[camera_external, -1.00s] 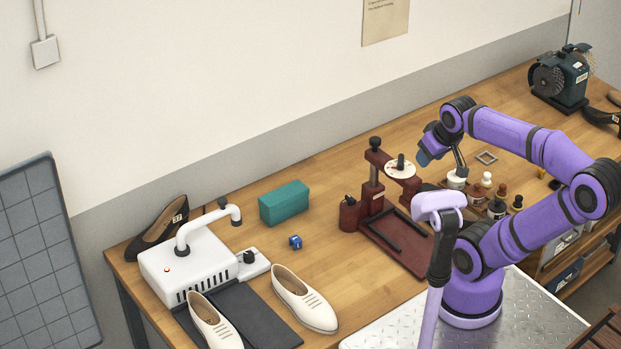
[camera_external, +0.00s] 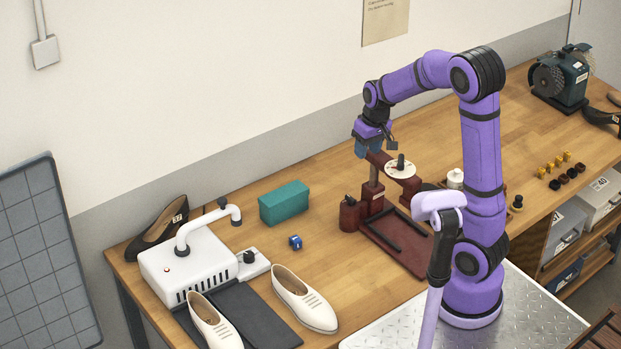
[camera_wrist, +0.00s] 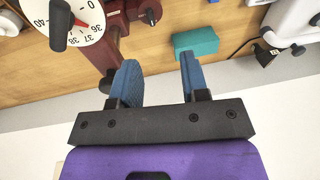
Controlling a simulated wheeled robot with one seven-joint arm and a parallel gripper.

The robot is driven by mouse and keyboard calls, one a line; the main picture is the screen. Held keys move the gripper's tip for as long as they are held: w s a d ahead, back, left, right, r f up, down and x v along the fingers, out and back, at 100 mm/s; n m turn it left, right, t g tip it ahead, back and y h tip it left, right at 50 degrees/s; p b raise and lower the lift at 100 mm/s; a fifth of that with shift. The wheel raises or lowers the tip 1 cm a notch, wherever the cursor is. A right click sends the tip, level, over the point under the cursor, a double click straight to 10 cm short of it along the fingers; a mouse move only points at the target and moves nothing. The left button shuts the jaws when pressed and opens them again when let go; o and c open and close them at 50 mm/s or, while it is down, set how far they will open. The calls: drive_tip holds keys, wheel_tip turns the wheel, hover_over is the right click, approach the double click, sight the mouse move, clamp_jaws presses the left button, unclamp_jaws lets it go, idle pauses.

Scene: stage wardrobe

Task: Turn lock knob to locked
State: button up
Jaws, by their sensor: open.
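A dark red shoe press (camera_external: 395,240) stands on the bench, with a post and a side arm. Its white dial (camera_external: 400,170) carries a black handle (camera_external: 401,161); in the wrist view the dial (camera_wrist: 92,25) shows sizes and a red pointer. My gripper (camera_external: 368,152) is open and empty at the top of the post, left of the dial. In the wrist view my gripper (camera_wrist: 159,62) has blue fingers apart, with nothing between them. A black piece (camera_wrist: 109,84) at the post shows partly behind the left finger. I cannot tell which knob is the lock knob, or its setting.
A white machine (camera_external: 188,265) and pale shoes (camera_external: 304,299) stand farther left. The wall rises close behind the bench. A grinder (camera_external: 559,80) stands at far right.

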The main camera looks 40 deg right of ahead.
drive_tip(key=g+h, duration=0.1)
hover_over(350, 197)
wheel_tip(350, 197, down, 11)
wheel_tip(350, 197, down, 10)
drive_tip(key=shift+f, duration=0.25)
drive_tip(key=shift+c, duration=0.4)
clamp_jaws()
